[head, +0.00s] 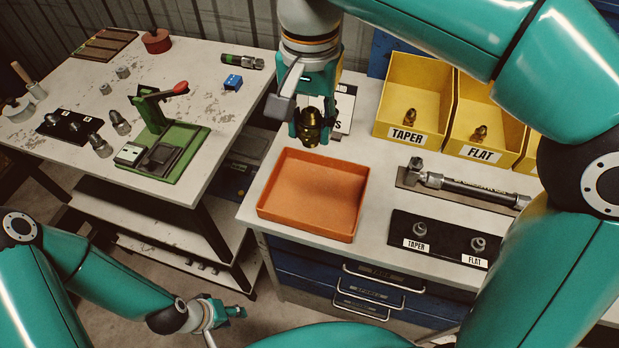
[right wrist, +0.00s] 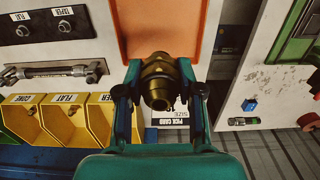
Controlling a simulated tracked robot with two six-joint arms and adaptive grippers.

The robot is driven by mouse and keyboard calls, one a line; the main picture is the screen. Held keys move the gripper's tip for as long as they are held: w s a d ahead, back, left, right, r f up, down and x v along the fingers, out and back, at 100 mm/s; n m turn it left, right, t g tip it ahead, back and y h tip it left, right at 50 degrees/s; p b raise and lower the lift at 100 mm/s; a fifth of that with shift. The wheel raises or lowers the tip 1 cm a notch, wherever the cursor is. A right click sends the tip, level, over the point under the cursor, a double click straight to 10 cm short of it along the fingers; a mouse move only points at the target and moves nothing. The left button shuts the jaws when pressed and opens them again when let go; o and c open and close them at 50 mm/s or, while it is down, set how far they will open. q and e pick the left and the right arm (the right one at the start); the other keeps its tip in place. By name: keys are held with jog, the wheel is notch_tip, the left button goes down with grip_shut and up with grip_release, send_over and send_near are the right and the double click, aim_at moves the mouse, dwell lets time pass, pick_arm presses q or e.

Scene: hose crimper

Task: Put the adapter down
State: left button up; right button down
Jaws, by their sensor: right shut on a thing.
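The adapter (head: 309,128) is a brass-coloured threaded fitting. My right gripper (head: 312,112) is shut on it and holds it above the back edge of the orange tray (head: 264,204). In the right wrist view the adapter (right wrist: 158,84) sits between both fingers of the right gripper (right wrist: 160,95), with the empty orange tray (right wrist: 160,25) beyond it. My left gripper (head: 222,312) is low at the bottom left, away from the tables; its fingers are too small to tell open from shut.
Yellow bins labelled TAPER (head: 407,134) and FLAT (head: 480,153) hold brass fittings at the right. A torque wrench (head: 470,187) lies before them, and a black gauge board (head: 440,240) in front. A green press (head: 165,140) stands on the left table. A pick card (right wrist: 168,115) lies behind the tray.

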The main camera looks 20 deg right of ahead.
jog(key=f, duration=0.7)
jog(key=f+b, duration=0.1)
jog(key=f, duration=0.6)
jog(key=shift+s+d+f, duration=0.1)
jog(key=shift+d+f, duration=0.05)
jog(key=shift+d, duration=0.05)
jog(key=shift+a+f, duration=0.1)
jog(key=shift+f, duration=2.55)
jog(key=shift+b, duration=0.35)
jog(key=c, duration=0.7)
grip_release()
jog(key=shift+f, duration=0.1)
jog(key=shift+r, duration=0.2)
notch_tip(320, 180, up, 12)
jog(key=shift+f+p, duration=0.1)
jog(key=shift+p, duration=0.3)
